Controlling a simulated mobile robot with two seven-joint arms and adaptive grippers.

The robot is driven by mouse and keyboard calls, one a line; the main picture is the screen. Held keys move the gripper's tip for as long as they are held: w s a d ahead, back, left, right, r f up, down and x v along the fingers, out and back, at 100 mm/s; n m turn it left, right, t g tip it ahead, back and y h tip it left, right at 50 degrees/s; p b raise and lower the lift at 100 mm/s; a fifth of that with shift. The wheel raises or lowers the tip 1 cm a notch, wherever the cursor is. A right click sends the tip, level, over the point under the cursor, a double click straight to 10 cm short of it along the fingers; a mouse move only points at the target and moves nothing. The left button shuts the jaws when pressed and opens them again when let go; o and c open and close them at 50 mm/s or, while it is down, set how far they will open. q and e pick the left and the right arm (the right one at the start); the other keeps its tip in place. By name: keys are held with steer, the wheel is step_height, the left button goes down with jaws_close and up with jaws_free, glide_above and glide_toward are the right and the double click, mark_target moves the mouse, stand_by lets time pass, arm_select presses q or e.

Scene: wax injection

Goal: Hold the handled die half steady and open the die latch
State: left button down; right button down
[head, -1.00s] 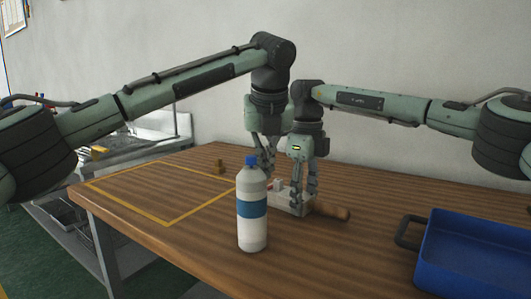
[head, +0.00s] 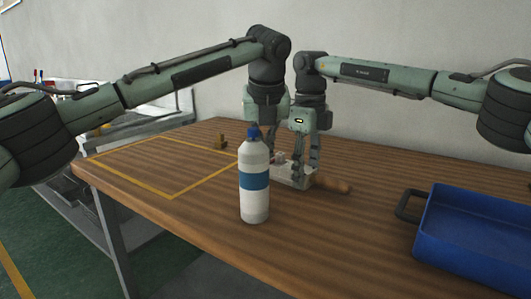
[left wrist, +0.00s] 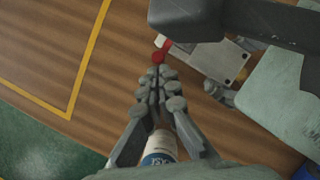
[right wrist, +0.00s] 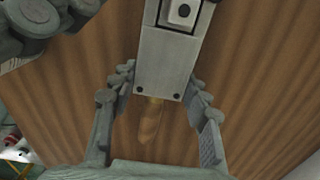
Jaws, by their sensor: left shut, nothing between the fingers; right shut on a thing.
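The pale metal die (head: 291,180) lies on the table with its wooden handle (head: 331,185) pointing right. My right gripper (head: 307,172) is shut on the handled die half; in the right wrist view its fingers flank the die block (right wrist: 165,68) near the handle (right wrist: 150,122). My left gripper (left wrist: 160,78) is shut and empty, fingertips together beside the red latch knob (left wrist: 158,57) at the die's edge. Whether they touch the knob I cannot tell. The latch arm runs from the knob to the die plate (left wrist: 215,60).
A white bottle with blue cap (head: 254,185) stands close in front of the grippers. A blue tray (head: 475,240) is at the right.

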arm_select(q)
steer(key=shift+w+a+m, duration=0.2)
steer(key=shift+a+m, duration=0.05)
steer(key=shift+m, duration=0.15)
steer(key=shift+w+a+m+h, duration=0.45)
steer(key=shift+a+m+h, duration=0.15)
steer(key=shift+m, duration=0.4)
steer(key=m, duration=0.1)
steer(key=w+m+h, duration=0.1)
steer(key=shift+a+m+g, duration=0.3)
steer(key=shift+a, duration=0.1)
steer(key=shift+w+a, duration=0.15)
steer(key=shift+w, duration=0.15)
steer(key=shift+w+a, duration=0.3)
steer(key=shift+w, duration=0.35)
steer(key=shift+w+a, duration=0.25)
steer(key=shift+w, duration=1.95)
steer(key=shift+w+a, duration=0.1)
